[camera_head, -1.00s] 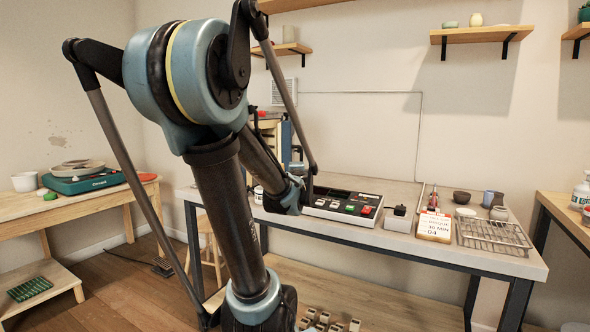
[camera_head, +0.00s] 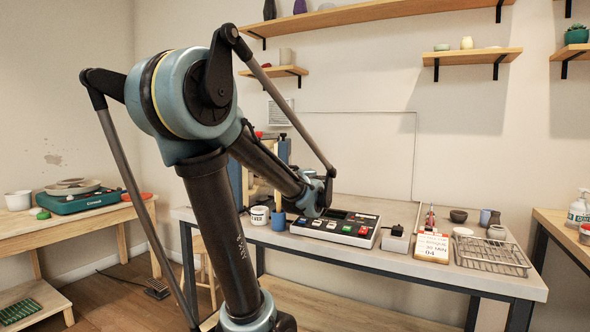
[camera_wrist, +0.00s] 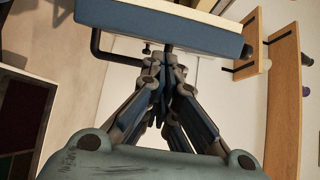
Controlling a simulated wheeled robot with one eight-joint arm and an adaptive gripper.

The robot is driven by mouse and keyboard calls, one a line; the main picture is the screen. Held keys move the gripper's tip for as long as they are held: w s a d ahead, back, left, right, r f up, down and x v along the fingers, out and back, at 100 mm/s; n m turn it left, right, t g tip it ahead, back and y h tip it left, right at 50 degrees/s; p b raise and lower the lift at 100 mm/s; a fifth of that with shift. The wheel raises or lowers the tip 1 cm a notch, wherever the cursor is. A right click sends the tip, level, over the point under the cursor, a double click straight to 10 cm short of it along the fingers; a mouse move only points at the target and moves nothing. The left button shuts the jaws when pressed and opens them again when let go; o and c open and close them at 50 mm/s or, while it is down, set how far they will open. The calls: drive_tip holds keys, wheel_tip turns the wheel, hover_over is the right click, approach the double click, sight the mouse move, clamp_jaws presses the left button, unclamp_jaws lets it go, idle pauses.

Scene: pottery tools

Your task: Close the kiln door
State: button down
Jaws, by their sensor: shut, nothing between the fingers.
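The kiln is mostly hidden behind my arm in the head view; only blue and pale parts of it (camera_head: 283,150) show at the back left of the long table. In the wrist view, a blue slab with a cream face, which looks like the kiln door (camera_wrist: 165,28), crosses the top. A dark bent handle (camera_wrist: 97,45) runs along its lower side. My gripper (camera_wrist: 167,62) is shut and empty, its fingertips just below the slab and close to the handle bar. I cannot tell whether they touch. The head view hides the fingers.
A white mug (camera_head: 259,215) and a blue cup (camera_head: 278,220) stand near the front edge. Wall shelves (camera_wrist: 285,100) show at right in the wrist view.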

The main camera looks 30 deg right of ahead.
drive_tip(key=s+d+r+n+y, duration=0.2)
drive_tip(key=d+n+y, duration=0.1)
drive_tip(key=d+y, duration=0.15)
drive_tip(key=s+d+r+n+y, duration=0.2)
drive_tip(key=d+y, duration=0.2)
drive_tip(key=d, duration=0.2)
drive_tip(key=w+a, duration=0.6)
drive_tip(key=w, duration=0.5)
drive_tip(key=shift+w+a, duration=0.3)
drive_tip(key=shift+a, duration=0.1)
